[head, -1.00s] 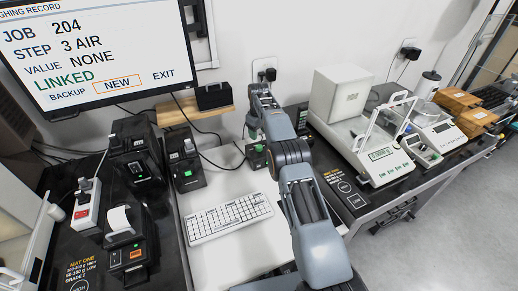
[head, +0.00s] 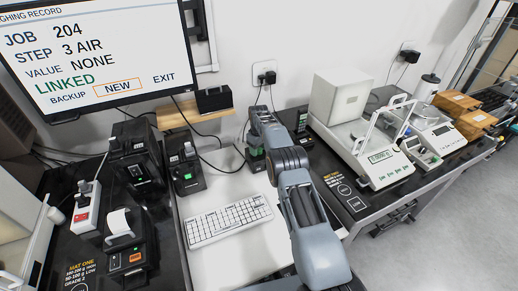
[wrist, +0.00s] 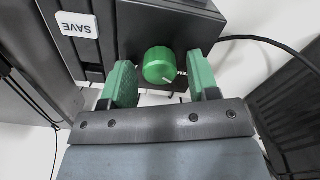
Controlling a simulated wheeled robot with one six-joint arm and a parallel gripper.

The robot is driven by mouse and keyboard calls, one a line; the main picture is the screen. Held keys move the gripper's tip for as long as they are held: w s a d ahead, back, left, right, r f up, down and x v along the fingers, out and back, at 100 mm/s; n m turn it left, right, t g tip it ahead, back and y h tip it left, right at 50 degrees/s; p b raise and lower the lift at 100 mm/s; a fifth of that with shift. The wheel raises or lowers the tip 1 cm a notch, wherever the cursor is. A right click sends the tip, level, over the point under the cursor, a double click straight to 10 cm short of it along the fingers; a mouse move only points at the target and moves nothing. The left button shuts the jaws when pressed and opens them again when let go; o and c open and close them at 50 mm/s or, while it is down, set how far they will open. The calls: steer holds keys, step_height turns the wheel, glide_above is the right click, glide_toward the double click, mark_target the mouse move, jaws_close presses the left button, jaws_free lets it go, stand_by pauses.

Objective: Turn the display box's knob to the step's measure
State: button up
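The green round knob (wrist: 158,65) sits on the face of a dark display box (wrist: 130,25) in the wrist view. A white mark shows at the knob's lower right edge. My gripper (wrist: 163,84) is open, with one green finger pad on each side of the knob and a visible gap at both sides. A letter label beside the knob is mostly hidden by the right finger. In the head view the display box (head: 256,163) is a small dark shape behind my arm, and its knob cannot be made out. The monitor (head: 95,50) reads step 3 AIR, value NONE, LINKED.
A white SAVE label (wrist: 77,25) appears upside down on the box. A black cable (wrist: 265,40) runs off to its right. A keyboard (head: 229,220) lies on the white desk in front. A balance (head: 380,165) stands to the right, and black devices (head: 184,170) to the left.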

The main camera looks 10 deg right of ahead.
steer(key=c, duration=0.8)
steer(key=shift+m, duration=0.3)
steer(key=m, duration=0.4)
steer(key=shift+m+b, duration=0.3)
steer(key=shift+b, duration=0.1)
steer(key=m, duration=0.5)
steer(key=shift+m, duration=0.3)
steer(key=m, duration=0.7)
steer(key=shift+d, duration=0.1)
steer(key=m, duration=0.5)
steer(key=shift+m, duration=0.7)
